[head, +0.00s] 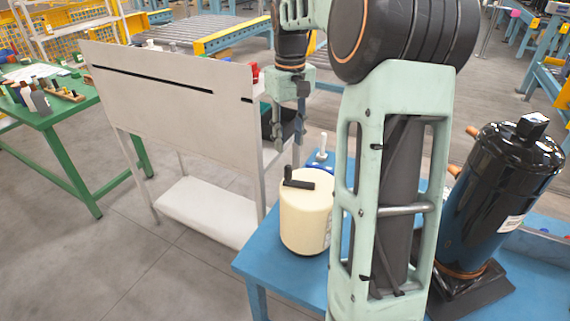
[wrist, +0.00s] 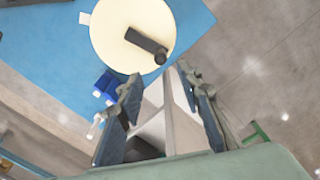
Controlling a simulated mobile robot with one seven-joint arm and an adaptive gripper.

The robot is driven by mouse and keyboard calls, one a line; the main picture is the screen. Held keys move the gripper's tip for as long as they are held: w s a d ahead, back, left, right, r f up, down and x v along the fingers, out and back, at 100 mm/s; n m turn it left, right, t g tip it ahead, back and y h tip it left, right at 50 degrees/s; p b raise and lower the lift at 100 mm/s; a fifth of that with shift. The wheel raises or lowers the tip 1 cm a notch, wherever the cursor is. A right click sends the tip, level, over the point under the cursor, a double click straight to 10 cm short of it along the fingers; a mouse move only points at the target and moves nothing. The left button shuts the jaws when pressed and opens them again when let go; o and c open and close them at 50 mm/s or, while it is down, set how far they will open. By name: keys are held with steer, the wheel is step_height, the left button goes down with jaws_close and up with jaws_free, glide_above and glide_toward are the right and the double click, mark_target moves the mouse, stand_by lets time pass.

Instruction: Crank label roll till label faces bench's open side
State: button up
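The label roll (head: 305,222) is a cream cylinder standing upright on the blue bench (head: 262,262). A black crank (head: 300,184) lies across its top, with an upright knob at its left end. In the wrist view the roll (wrist: 112,30) is at the top, and its crank (wrist: 145,40) points toward the lower right, knob outermost. A small white tab (wrist: 84,18) shows at the roll's left edge; I cannot tell if it is the label. My gripper (head: 284,138) is above and behind the roll, apart from the crank. In the wrist view its fingers (wrist: 160,76) are spread and empty.
A blue piece with a white handle (head: 322,152) stands behind the roll. A black compressor (head: 497,190) stands to the right. A whitish panel stand (head: 170,95) is at left, beyond it a green table (head: 50,105). My arm hides part of the bench.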

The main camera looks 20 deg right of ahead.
mark_target(288, 165)
step_height(288, 165, down, 10)
steer(key=shift+f, duration=0.25)
stand_by(0.3)
jaws_close()
